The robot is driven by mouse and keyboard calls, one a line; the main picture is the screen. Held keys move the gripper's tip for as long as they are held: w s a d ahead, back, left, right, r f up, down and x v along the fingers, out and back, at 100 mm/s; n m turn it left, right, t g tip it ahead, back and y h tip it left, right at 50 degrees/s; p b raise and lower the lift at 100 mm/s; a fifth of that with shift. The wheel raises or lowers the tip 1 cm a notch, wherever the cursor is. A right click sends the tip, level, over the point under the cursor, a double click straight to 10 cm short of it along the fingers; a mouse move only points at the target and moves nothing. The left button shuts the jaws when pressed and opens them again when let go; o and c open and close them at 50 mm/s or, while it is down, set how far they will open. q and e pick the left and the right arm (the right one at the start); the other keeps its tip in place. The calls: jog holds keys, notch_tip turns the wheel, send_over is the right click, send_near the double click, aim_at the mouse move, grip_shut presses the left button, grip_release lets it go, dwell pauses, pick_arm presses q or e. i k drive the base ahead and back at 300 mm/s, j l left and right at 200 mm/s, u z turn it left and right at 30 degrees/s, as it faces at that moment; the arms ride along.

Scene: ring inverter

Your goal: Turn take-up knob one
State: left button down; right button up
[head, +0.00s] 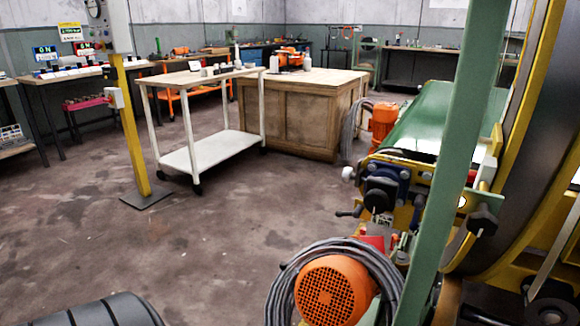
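No knob in view carries a label that I can read, so I cannot tell which one is take-up knob one. A black lobed knob (483,219) sits low at the right, beside the green upright post. A larger dark round part (381,194) sits on the end of the conveyor frame, left of the post. The green conveyor belt (428,118) runs away behind them. Neither of my grippers shows in the head view, so nothing is seen touching the knobs.
The green post (446,170) crosses in front of the machine. An orange motor (334,291) with coiled grey cable stands low in front. A white cart (207,150), a wooden cabinet (290,117) and a yellow post (132,130) stand further back. The floor at left centre is clear.

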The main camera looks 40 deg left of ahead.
aim_at(348, 175)
jog(key=i+j, duration=0.1)
jog(key=j, duration=0.65)
jog(key=i+j, duration=0.1)
jog(key=j, duration=1.4)
jog(key=i, duration=0.05)
